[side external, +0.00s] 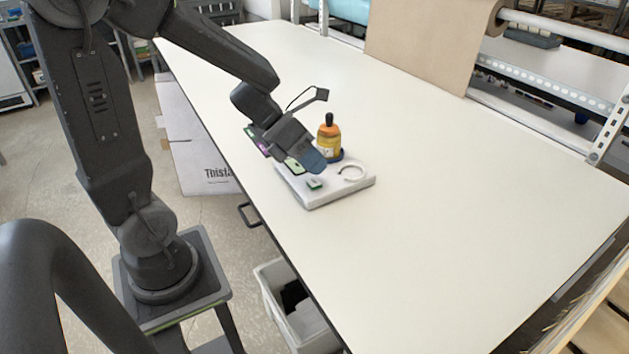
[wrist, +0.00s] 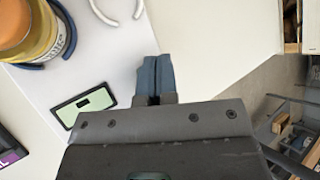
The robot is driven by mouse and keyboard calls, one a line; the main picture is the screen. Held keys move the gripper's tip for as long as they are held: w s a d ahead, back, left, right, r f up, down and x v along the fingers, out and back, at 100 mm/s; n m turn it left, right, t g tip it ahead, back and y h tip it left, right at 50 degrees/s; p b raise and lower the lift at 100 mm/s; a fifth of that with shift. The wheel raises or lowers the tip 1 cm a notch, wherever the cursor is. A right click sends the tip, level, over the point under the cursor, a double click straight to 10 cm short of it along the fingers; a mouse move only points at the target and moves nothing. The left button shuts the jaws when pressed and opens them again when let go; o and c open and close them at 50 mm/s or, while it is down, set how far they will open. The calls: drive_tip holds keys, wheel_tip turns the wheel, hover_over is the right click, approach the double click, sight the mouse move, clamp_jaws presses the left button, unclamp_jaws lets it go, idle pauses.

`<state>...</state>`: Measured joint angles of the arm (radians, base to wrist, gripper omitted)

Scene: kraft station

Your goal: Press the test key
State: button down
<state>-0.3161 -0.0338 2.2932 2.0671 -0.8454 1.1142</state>
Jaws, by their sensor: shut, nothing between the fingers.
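A white block-like device (side external: 340,188) lies on the table, and its top also shows in the wrist view (wrist: 105,55). A small green key (side external: 315,183) sits on its near edge in the side view. In the wrist view I cannot make out this key; my fingers may cover it. A dark-framed panel with a pale green display (wrist: 85,103) is on the device to the left of my fingers. My gripper (side external: 316,163) is shut and empty, with blue-grey fingertips (wrist: 155,75) pointing down over the device. The tips look above and just behind the key; contact is not clear.
An orange-yellow bottle (side external: 329,140) with a dark cap stands in a blue holder on the device, close to my gripper. A white open ring (side external: 353,172) lies beside it. The table's right side is clear.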

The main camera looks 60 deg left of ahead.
sight(314, 180)
drive_tip(key=shift+f, duration=0.1)
drive_tip(key=shift+f, duration=0.3)
drive_tip(key=shift+f, duration=0.45)
idle(0.8)
drive_tip(key=shift+r, duration=0.85)
drive_tip(key=shift+r, duration=2.55)
